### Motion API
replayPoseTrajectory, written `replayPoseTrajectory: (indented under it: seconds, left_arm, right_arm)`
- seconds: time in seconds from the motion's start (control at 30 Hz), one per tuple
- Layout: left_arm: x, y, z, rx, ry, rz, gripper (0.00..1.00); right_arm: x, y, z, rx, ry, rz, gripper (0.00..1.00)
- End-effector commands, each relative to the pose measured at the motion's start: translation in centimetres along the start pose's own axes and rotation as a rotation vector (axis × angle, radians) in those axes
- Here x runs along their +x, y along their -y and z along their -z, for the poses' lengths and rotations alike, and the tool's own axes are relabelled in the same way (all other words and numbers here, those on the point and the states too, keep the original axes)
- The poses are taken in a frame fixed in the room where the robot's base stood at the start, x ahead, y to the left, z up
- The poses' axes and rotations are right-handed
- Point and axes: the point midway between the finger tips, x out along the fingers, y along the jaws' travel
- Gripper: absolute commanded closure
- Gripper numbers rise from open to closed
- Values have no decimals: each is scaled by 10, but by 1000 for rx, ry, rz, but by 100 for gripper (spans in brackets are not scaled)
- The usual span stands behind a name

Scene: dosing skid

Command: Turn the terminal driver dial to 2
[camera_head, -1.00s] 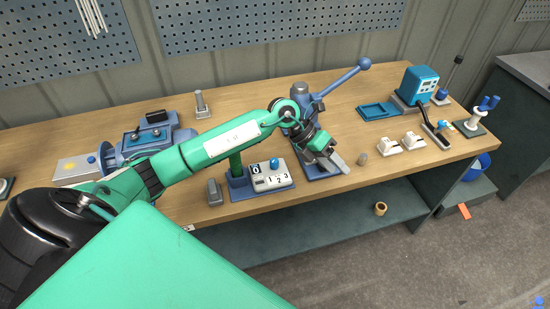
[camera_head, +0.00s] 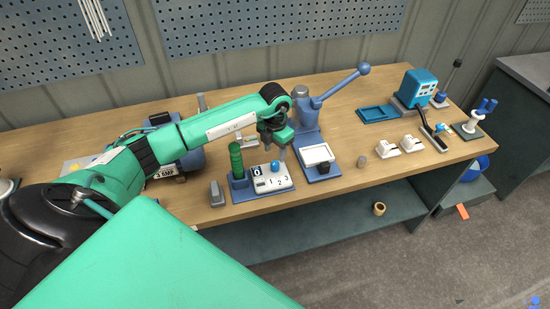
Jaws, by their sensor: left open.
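The terminal driver (camera_head: 237,161) stands upright with its green handle in a blue base near the bench's front edge. Beside it is a white dial panel (camera_head: 284,184) marked 1, 2, 3, with a black tile reading 0 at its back left. A small blue knob (camera_head: 275,164) shows at the panel's back edge; which way it points is too small to tell. My left gripper (camera_head: 276,151) is open and empty, pointing down just above and behind the knob. I cannot tell whether a finger touches it. My right gripper is out of view.
A blue lever press (camera_head: 307,112) with a white-topped plate (camera_head: 318,155) stands right of the panel. A grey block (camera_head: 216,194) is to the left.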

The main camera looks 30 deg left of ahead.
Motion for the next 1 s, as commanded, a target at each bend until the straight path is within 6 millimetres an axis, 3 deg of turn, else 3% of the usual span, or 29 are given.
replayPoseTrajectory:
  seconds: [0.3, 0.7, 0.77, 0.93, 1.0]
  left_arm:
    - [50, 1, 0, 0, -3, 3, 52]
    - [60, 0, 0, 1, 0, 1, 52]
    - [60, 0, 0, 1, 0, 1, 60]
    - [59, 0, 0, 1, 1, 1, 93]
    - [59, 0, 0, 1, 1, 1, 97]
  right_arm:
    - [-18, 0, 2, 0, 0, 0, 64]
    - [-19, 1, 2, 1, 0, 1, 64]
    - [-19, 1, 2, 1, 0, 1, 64]
    - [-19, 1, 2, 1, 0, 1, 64]
    - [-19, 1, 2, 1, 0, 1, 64]
